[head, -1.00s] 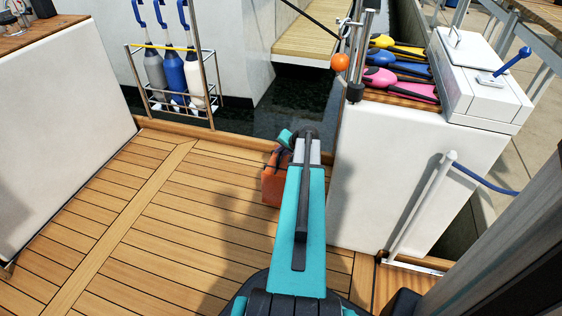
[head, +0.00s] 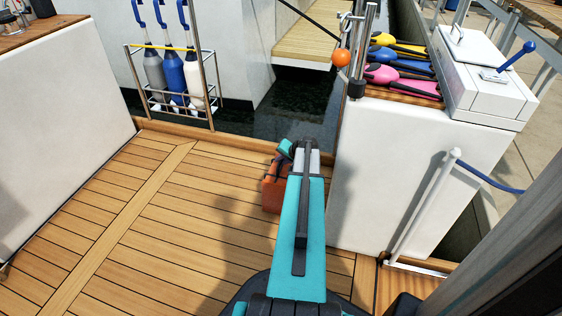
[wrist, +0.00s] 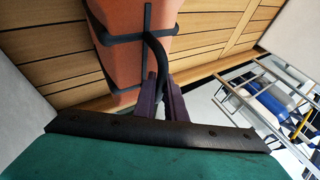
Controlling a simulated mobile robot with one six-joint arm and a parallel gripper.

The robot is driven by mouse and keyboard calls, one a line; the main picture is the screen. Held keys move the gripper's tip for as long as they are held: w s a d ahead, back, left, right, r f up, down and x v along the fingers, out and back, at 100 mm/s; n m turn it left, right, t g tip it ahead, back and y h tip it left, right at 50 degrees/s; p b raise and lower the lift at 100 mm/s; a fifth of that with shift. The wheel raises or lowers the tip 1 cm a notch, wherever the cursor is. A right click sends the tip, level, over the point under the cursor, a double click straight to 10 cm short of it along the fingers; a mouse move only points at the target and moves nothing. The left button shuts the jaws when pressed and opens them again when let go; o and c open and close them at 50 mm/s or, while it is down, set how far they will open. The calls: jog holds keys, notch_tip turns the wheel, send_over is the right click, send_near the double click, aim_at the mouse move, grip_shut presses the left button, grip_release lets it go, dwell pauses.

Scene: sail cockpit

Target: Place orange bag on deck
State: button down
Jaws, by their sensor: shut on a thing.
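The orange bag (head: 272,191) shows in the head view just left of the end of my teal arm, over the deck near its far edge; part of it is hidden behind my arm. In the wrist view the orange bag (wrist: 125,35) has dark straps and a black handle loop. My gripper (wrist: 165,90) is shut on the handle, with the bag beyond the fingers. The wooden deck (head: 150,210) lies under and around it. I cannot tell whether the bag touches the deck.
A metal rack (head: 178,100) with several bottles stands at the far edge. A white locker (head: 400,170) with colored winch handles on top is on the right. A white wall (head: 60,120) bounds the left. Dark water (head: 290,105) lies beyond the edge. The left and middle deck is clear.

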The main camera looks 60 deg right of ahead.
jog(key=c, duration=1.8)
grip_release()
jog(key=shift+p+v, duration=1.65)
jog(key=shift+v, duration=2.15)
